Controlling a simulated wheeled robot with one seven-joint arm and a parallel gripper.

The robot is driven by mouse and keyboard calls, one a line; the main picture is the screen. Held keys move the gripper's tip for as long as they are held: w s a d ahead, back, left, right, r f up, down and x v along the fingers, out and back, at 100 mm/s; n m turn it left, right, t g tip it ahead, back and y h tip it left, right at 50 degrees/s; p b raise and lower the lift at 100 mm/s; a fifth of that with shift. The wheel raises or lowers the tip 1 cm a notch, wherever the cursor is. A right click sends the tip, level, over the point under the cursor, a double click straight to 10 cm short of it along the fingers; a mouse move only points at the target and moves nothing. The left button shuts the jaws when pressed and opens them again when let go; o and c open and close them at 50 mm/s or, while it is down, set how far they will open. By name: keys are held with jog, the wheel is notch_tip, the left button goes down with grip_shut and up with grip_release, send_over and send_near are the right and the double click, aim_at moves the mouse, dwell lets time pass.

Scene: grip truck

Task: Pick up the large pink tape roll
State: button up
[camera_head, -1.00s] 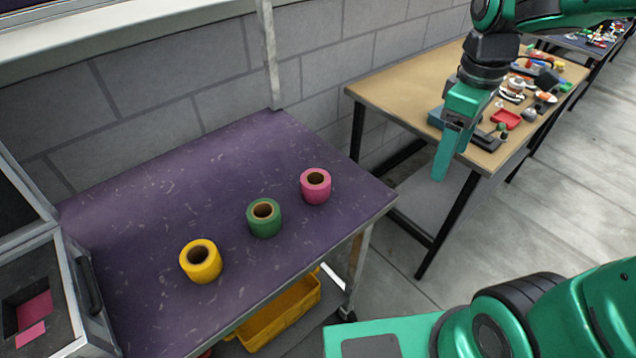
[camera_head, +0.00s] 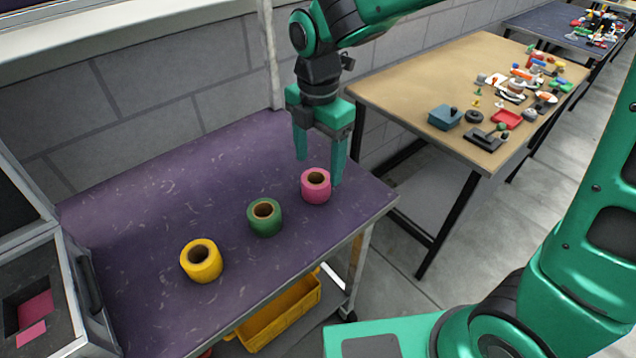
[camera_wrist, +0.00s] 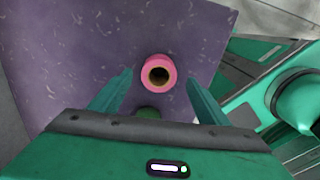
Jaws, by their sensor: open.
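The pink tape roll (camera_head: 316,187) stands upright on the purple table near its right end, its hole facing up. It also shows in the wrist view (camera_wrist: 158,73), ahead of and between the fingers. My gripper (camera_head: 319,172) points down above the pink roll, its fingers apart and empty. In the wrist view my gripper (camera_wrist: 160,88) is open, with no finger touching the roll that I can see. A green tape roll (camera_head: 264,217) and a yellow tape roll (camera_head: 201,261) stand to the left; the green one is partly hidden in the wrist view.
The purple table (camera_head: 150,210) is clear around the rolls. A grey case (camera_head: 75,300) stands at its left end. A wooden table (camera_head: 400,90) with many small parts stands to the right. A yellow bin (camera_head: 280,318) sits on the shelf below. A block wall runs behind.

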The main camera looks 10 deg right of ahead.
aim_at(316, 178)
jog(key=shift+a+f, duration=0.2)
jog(key=shift+f, duration=2.65)
jog(key=c, duration=1.2)
